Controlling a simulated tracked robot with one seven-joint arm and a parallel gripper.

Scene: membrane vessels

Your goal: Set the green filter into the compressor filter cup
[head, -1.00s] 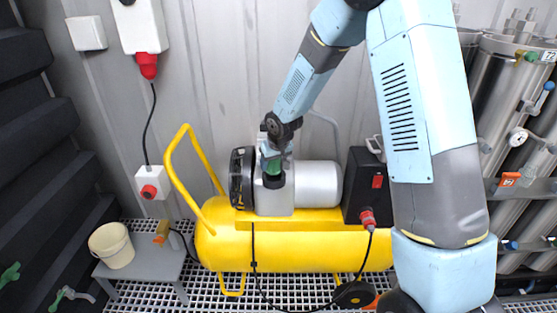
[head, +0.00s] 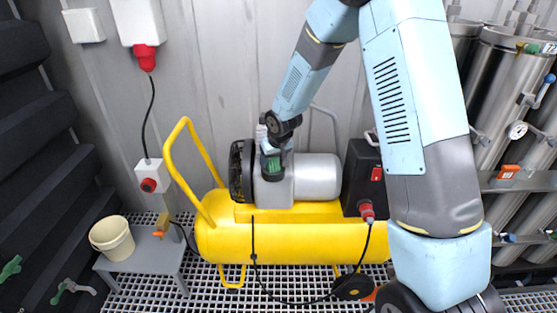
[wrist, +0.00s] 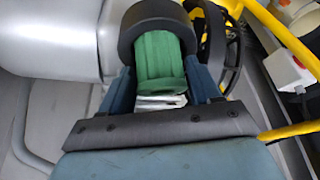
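The green filter (head: 273,165) stands upright at the compressor filter cup (head: 272,177), a dark round cup on the compressor's grey housing. In the wrist view the ribbed green filter (wrist: 160,58) lies between my gripper's two blue fingers, which sit close on both sides of it. My gripper (wrist: 162,88) appears shut on the filter. The filter's far end meets the black ring of the cup (wrist: 127,35) and looks hidden inside its rim. How deep it sits I cannot tell. In the head view my gripper (head: 273,153) is directly above the cup.
The yellow compressor tank (head: 290,244) carries a silver motor (head: 317,177) and a black fan guard (head: 241,172). A black box (head: 362,180) stands to the right. A grey bench (head: 150,255) with a cream bucket (head: 112,238) is at left. Steel vessels (head: 497,90) stand at right.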

